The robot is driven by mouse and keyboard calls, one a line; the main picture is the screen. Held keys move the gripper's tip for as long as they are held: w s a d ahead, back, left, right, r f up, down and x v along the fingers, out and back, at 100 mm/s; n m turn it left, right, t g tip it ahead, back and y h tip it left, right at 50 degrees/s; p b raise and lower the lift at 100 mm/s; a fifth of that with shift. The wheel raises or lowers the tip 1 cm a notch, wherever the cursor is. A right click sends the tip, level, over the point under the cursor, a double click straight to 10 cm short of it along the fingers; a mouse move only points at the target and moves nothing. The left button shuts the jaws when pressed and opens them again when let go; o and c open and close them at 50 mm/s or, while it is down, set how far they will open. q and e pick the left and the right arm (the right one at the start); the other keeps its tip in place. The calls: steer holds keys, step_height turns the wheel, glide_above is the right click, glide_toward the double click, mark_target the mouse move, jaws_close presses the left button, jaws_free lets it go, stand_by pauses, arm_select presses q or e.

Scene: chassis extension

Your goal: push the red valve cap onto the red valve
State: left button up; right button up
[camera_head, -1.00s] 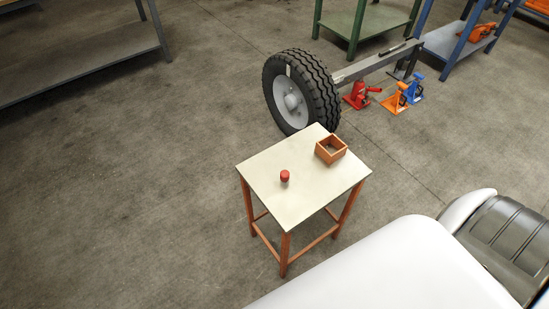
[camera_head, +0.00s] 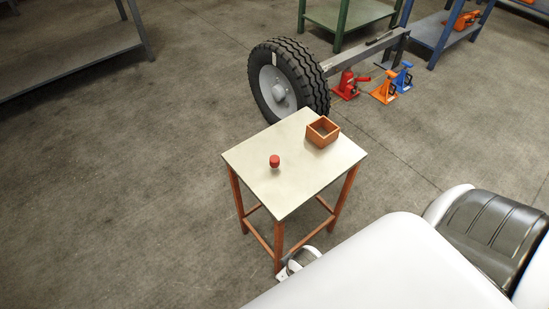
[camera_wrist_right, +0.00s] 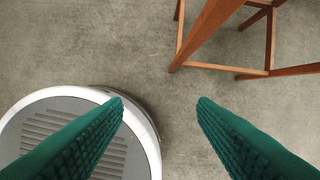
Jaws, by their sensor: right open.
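A small red-topped piece (camera_head: 275,161) stands upright on the pale tabletop, left of its middle. It looks like the red valve cap, with a paler part under the red top; I cannot tell whether the valve is part of it. I cannot make out a separate red valve. My right gripper (camera_wrist_right: 158,103) is open and empty in the right wrist view, its two green fingers spread above the floor beside the table's legs. In the head view part of my right arm shows low by the table's front leg. My left gripper is not in view.
The small table (camera_head: 250,163) has orange-brown legs and carries an open orange box (camera_head: 322,132). A large wheel (camera_head: 287,84) on a grey beam stands behind it. Red (camera_head: 346,86), orange (camera_head: 385,89) and blue jacks (camera_head: 403,77) stand right of the wheel. Floor is clear to the left.

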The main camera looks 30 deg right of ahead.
step_height(320, 180, up, 10)
steer(key=w+t+b, duration=0.1)
steer(key=w+b, duration=0.1)
steer(key=b, duration=0.1)
steer(key=w+r+n+t, duration=0.2)
steer(key=w+r+t, duration=1.1)
steer(key=w+r, duration=0.8)
steer(key=w+a+r+n+t+y, duration=0.2)
steer(key=a+r+n+t+y, duration=0.1)
steer(key=a+r+n+y, duration=0.3)
steer(key=a+r+n+g+y, duration=0.2)
steer(key=a+n+g+y, duration=0.65)
steer(key=n+y, duration=0.35)
steer(key=d+f+n+g+h, duration=0.5)
steer(key=d+f+g+h, duration=0.4)
steer(key=f+h, duration=0.15)
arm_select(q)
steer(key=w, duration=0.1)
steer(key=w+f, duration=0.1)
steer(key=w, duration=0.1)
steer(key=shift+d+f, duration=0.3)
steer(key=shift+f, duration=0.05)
arm_select(e)
steer(key=d+m+g+h, duration=0.2)
steer(key=d+h, duration=0.5)
steer(key=d, duration=1)
steer(key=shift+w+m+h, duration=0.35)
steer(key=shift+w+m, duration=0.05)
steer(key=shift+m, duration=0.5)
